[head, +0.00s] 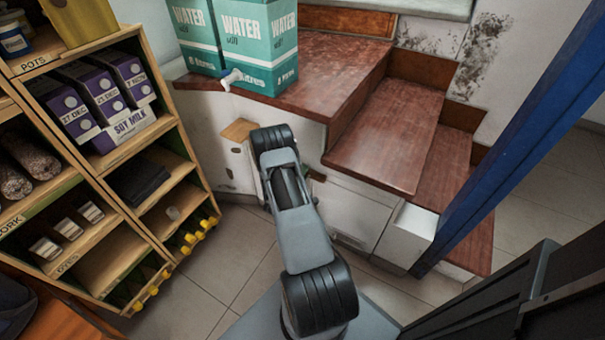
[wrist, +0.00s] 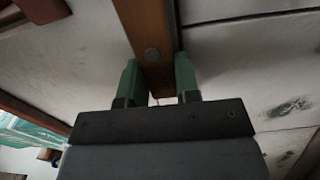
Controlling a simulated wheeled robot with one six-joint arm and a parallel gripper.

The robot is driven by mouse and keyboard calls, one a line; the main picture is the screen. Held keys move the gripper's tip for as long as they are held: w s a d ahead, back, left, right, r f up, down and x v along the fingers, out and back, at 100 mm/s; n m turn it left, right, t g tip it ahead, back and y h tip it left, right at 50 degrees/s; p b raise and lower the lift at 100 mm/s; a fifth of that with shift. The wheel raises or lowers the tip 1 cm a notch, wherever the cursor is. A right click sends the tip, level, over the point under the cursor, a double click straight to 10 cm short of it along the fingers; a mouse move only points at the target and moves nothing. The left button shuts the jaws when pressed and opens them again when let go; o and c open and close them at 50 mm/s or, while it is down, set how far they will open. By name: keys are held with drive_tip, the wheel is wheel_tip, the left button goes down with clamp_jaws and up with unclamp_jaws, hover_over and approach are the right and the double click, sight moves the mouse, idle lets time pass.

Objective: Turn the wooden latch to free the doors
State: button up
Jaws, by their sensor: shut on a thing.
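The wooden latch (wrist: 148,28) is a brown bar with a round pale screw head. In the wrist view it runs from the top edge down between my fingers. My gripper (wrist: 157,76) has green fingertips, one on each side of the bar, and is shut on it. Pale door panels lie to the left (wrist: 85,62) and right (wrist: 245,60) of the latch. In the head view my arm covers the gripper and most or all of the latch. White cabinet fronts (head: 350,208) show below the brown steps.
A wooden shelf rack (head: 165,125) with soy milk cartons (head: 105,85) stands at the left. Teal water boxes (head: 258,45) sit on the brown top (head: 335,60). A blue post (head: 515,130) slants at the right. Tiled floor (head: 225,265) is clear between rack and cabinet.

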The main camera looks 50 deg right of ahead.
drive_tip(key=o, duration=0.9)
drive_tip(key=p+v, duration=0.2)
drive_tip(key=v, duration=1.1)
drive_tip(key=shift+s+a, duration=0.15)
drive_tip(key=shift+a, duration=0.2)
